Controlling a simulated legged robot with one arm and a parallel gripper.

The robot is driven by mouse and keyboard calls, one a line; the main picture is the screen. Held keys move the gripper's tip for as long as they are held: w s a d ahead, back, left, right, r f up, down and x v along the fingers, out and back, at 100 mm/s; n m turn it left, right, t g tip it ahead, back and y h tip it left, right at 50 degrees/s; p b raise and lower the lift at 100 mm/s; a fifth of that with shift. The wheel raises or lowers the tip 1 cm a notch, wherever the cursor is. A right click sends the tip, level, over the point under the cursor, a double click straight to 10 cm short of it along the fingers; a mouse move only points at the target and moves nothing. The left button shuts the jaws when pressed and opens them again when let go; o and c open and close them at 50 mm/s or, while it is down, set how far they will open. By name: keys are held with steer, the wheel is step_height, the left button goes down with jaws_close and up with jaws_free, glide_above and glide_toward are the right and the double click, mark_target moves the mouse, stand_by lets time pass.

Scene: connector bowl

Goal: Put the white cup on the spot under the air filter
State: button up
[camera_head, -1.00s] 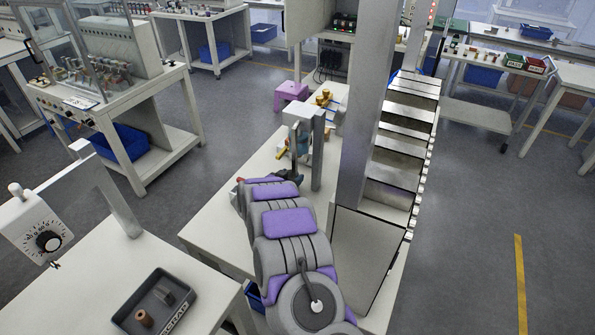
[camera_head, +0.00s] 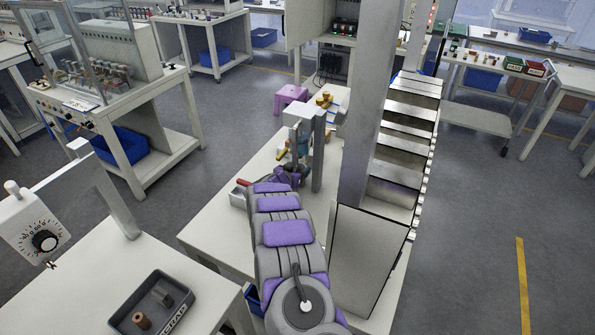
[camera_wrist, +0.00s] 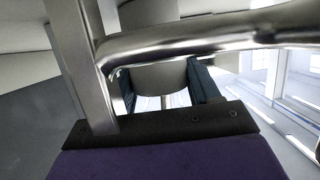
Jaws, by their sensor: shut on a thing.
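In the wrist view my gripper (camera_wrist: 163,88) has its two dark fingers on either side of a pale, rounded thing, which looks like the white cup (camera_wrist: 162,76). A shiny metal bar crosses in front of it and hides part of it. In the head view my gripper (camera_head: 291,170) is at the foot of a grey stand (camera_head: 318,150) on the white bench (camera_head: 215,235). A bluish part (camera_head: 303,146), perhaps the air filter, hangs under the stand's head. The cup and the spot cannot be made out in the head view.
A tall grey post (camera_head: 365,110) and a stepped metal rack (camera_head: 405,130) stand close on the right of my arm. A small metal tray (camera_head: 238,199) with a red-handled item is left of my gripper. A black scrap tray (camera_head: 178,318) lies on the front-left table.

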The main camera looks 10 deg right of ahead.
steer(key=shift+a, duration=0.15)
steer(key=o, duration=1)
steer(key=shift+a, duration=0.15)
steer(key=shift+o, duration=1.1)
steer(key=shift+d, duration=0.3)
steer(key=shift+s+a+r, duration=0.1)
steer(key=shift+s+a, duration=0.05)
steer(key=shift+a, duration=0.05)
steer(key=p+v, duration=0.2)
steer(key=v, duration=0.9)
steer(key=shift+s+a, duration=0.25)
steer(key=shift+s, duration=0.05)
